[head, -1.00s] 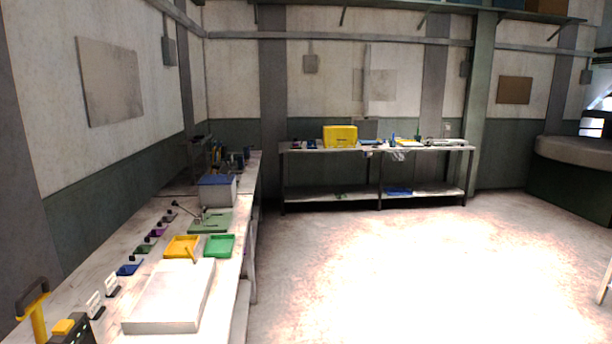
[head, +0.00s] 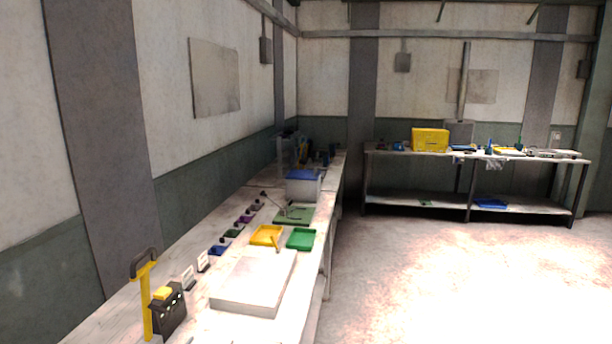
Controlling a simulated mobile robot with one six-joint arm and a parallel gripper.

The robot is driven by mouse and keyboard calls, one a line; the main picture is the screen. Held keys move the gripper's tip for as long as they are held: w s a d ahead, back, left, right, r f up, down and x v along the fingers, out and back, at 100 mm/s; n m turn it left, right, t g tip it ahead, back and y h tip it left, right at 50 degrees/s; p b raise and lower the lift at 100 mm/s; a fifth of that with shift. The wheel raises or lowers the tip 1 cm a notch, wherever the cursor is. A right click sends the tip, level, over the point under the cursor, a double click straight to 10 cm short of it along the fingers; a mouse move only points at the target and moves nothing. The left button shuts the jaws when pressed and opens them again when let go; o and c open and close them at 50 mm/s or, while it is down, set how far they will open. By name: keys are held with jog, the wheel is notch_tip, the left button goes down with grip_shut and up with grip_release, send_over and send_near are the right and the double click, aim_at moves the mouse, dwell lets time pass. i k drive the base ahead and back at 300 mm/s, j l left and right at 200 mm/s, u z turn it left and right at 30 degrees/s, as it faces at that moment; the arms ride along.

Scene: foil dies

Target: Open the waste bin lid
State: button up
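A grey box with a blue top (head: 303,187) stands on the long left workbench, towards its far end. Its top looks closed. It may be the waste bin, but I cannot tell for sure from here. No other lidded bin is clear in the head view. My gripper is not in view.
The left workbench (head: 225,312) carries a pale slab (head: 253,282), a yellow tray (head: 266,235), a green tray (head: 301,239) and a yellow-handled black device (head: 168,309). A back bench (head: 400,201) holds a yellow case (head: 430,140). The floor (head: 430,290) at right is open.

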aim_at(296, 174)
jog(key=i+z, duration=0.35)
jog(key=i, duration=1.55)
